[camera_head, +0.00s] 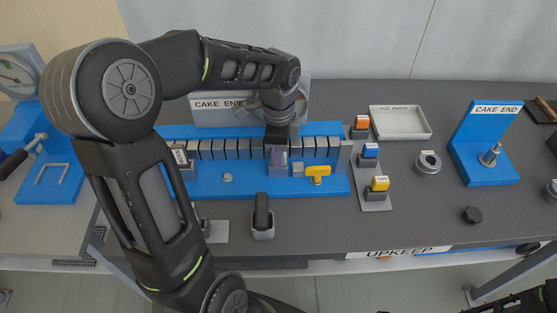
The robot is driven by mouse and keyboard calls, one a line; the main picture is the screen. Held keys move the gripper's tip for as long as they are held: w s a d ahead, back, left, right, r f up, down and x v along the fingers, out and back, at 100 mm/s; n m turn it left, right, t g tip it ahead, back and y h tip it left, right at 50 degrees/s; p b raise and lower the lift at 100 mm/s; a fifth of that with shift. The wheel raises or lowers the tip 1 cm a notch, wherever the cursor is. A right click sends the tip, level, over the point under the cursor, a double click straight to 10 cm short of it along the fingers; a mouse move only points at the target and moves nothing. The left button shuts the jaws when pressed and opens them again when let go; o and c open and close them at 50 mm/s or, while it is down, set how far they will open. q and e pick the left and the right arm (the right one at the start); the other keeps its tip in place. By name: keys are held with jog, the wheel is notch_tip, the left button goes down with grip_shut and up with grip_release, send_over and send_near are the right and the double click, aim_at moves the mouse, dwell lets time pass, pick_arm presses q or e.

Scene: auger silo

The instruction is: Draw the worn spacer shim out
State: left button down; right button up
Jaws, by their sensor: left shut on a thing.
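A row of grey plates (232,150) stands upright along the long blue rack (250,187) in the middle of the bench. My left gripper (279,150) reaches down into this row, right of its middle. It is shut on a narrow purple-grey piece (280,159), which I take to be the worn spacer shim. The gripper hides the upper part of this piece, and it still appears in line with the neighbouring plates.
A yellow knob (317,173) is on the rack just right of the gripper. Orange (362,122), blue (370,150) and yellow (380,184) blocks sit on grey stands farther right. A shallow white tray (428,124) is behind them. A blue bracket (475,174) stands at the right.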

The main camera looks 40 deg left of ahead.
pick_arm(q)
jog(key=shift+s+r+p, duration=0.1)
jog(key=shift+r+p, duration=2.5)
jog(key=shift+r, duration=0.55)
